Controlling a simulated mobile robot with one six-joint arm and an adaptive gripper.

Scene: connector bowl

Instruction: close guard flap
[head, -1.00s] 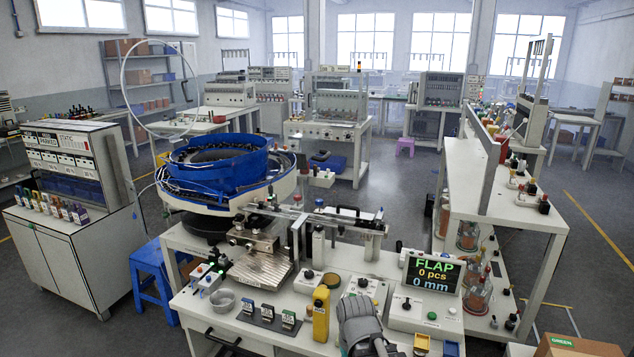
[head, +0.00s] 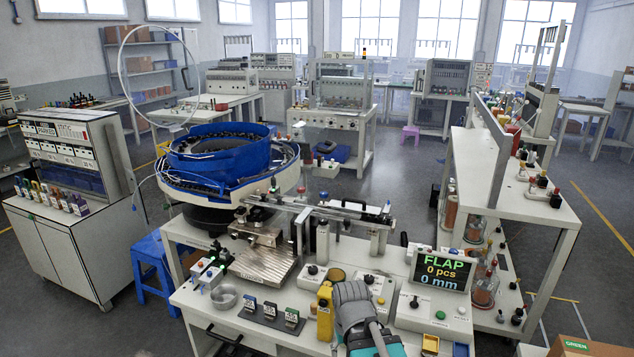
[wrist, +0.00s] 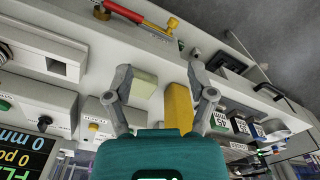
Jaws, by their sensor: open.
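The blue bowl feeder (head: 215,160) stands on the bench. A large thin hoop with a clear middle, which looks like the guard flap (head: 122,72), stands raised and tilted at the bowl's back left. A small dark handle sits on its right side. The display (head: 440,270) reads FLAP, 0 pcs, 0 mm. My gripper (wrist: 163,84) is open and empty in the wrist view, its grey fingers spread above the bench front. The yellow bottle-like tool (wrist: 178,108) appears between and beyond the fingers, with no visible grip on it. The flap is not seen in the wrist view.
The linear track (head: 340,217) runs right from the bowl. A grey cup (head: 224,297) and a dark rack of small labelled holders (head: 270,318) lie at the front left. A blue stool (head: 152,265) stands left of the bench. The air above the bench is largely clear.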

